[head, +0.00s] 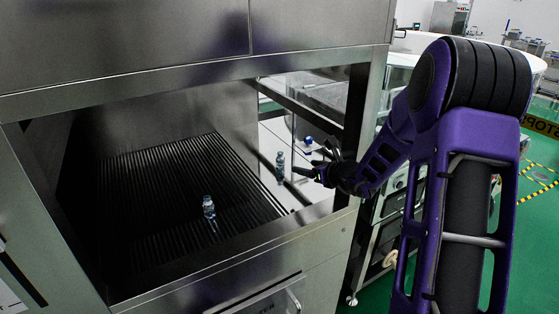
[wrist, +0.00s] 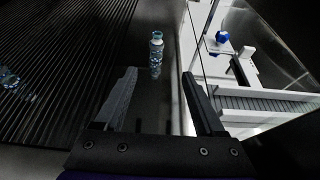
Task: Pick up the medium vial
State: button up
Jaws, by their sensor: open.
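A small clear bluish vial (head: 280,165) stands upright on the dark smooth strip at the right of the washer opening. It also shows in the wrist view (wrist: 156,48), upright, beyond the fingertips and roughly in line with the gap between them. A second similar vial (head: 209,207) stands on the ribbed bed; in the wrist view it is at the left edge (wrist: 8,78), partly cut off. I cannot tell by size which is the medium one. My gripper (head: 312,166) is open and empty, just right of the first vial, apart from it. Its fingers show in the wrist view (wrist: 158,78).
The dark ribbed bed (head: 160,175) fills much of the washer interior. The metal frame (head: 358,120) stands around the opening near my arm. A glass pane and white machinery with a blue knob (wrist: 222,37) lie right of the strip.

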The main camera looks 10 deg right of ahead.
aim_at(283, 163)
jog(key=x, duration=1)
jog(key=shift+w+a+f, duration=0.15)
jog(key=shift+w+a, duration=0.05)
jog(key=shift+w, duration=0.05)
jog(key=shift+a+p+x, duration=0.15)
jog(key=shift+x, duration=1.2)
jog(key=shift+a+p+x, duration=0.15)
jog(key=shift+x, duration=1.15)
jog(key=shift+s, duration=0.1)
grip_shut()
